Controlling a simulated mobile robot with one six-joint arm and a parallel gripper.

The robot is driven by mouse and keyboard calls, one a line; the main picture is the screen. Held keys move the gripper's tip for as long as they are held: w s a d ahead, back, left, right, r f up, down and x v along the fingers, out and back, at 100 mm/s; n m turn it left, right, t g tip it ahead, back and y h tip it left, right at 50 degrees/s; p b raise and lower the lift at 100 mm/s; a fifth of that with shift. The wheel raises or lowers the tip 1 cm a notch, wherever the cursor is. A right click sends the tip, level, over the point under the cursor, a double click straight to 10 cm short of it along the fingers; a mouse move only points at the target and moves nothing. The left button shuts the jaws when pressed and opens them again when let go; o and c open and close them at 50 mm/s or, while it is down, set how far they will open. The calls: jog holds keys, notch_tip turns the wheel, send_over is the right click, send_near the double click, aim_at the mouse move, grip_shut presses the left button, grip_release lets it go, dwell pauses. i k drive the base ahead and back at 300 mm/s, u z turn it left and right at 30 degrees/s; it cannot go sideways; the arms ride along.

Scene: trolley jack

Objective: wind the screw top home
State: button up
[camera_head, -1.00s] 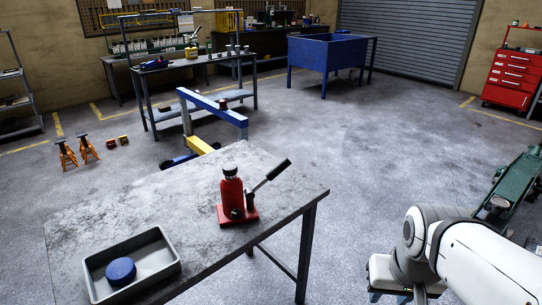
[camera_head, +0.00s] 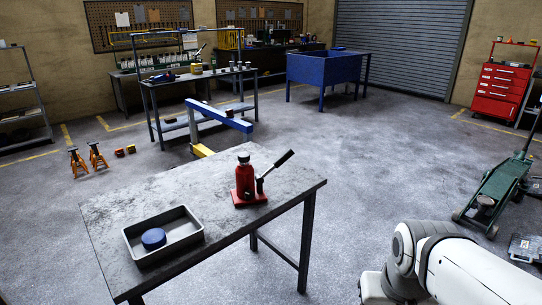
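A red bottle jack (camera_head: 245,180) stands upright on the near grey table, with its black-gripped handle (camera_head: 283,158) slanting up to the right. Its dark screw top with a pale upper face (camera_head: 243,157) shows at the top of the jack. How far it is wound in is too small to tell. My white arm (camera_head: 450,262) is at the lower right, well apart from the jack and the table. My gripper is not in the picture.
A grey tray (camera_head: 188,239) holding a round blue object (camera_head: 153,238) lies on the near table (camera_head: 120,210). A green trolley jack (camera_head: 495,195) stands on the floor at right. A blue engine crane (camera_head: 220,117) stands behind the table. Floor between table and my arm is clear.

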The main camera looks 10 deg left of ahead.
aim_at(243, 157)
jog(key=u, duration=0.1)
jog(key=i, duration=0.9)
jog(key=z, duration=0.1)
